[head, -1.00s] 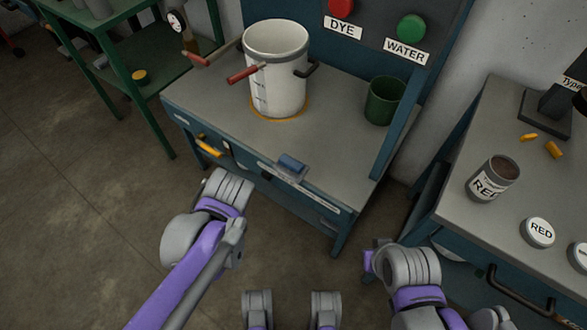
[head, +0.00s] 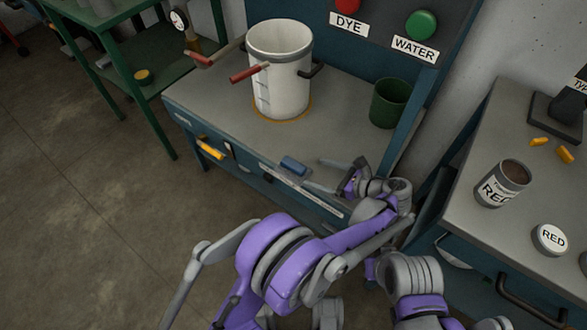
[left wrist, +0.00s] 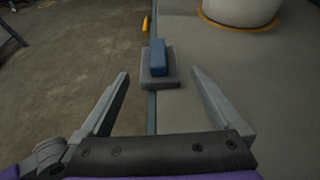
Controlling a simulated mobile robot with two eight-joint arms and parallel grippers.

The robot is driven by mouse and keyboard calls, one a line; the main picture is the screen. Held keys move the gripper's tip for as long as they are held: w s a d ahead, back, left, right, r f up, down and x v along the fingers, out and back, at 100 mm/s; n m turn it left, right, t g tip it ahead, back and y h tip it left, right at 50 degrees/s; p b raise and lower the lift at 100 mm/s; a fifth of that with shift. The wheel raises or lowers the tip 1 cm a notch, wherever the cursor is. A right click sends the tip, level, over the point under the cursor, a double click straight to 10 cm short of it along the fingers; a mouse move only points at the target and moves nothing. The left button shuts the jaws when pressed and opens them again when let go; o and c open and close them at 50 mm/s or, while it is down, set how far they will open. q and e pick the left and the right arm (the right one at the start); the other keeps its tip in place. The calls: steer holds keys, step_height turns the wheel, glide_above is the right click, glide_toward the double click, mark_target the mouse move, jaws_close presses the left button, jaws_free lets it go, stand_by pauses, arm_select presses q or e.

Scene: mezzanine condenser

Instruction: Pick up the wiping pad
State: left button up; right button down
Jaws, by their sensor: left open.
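My left gripper (head: 313,177) is open and empty, just to the right of the pad. In the left wrist view the pad lies ahead, between the lines of the two spread fingers (left wrist: 158,76). My right arm shows at the lower right, but its gripper cannot be made out.
A green cup (head: 389,103) is at the bench's right. A side table at right holds a RED can (head: 501,184) and lid (head: 550,238). Floor at left is clear.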

mark_target(305, 170)
arm_select(q)
steer(key=x, duration=0.5)
steer(key=shift+s+b, duration=0.1)
steer(key=shift+b, duration=0.3)
steer(key=b+x, duration=0.1)
steer(key=x, duration=0.4)
steer(key=shift+s+f, duration=0.1)
steer(key=shift+f, duration=0.15)
steer(key=shift+c, duration=0.3)
steer(key=c, duration=1)
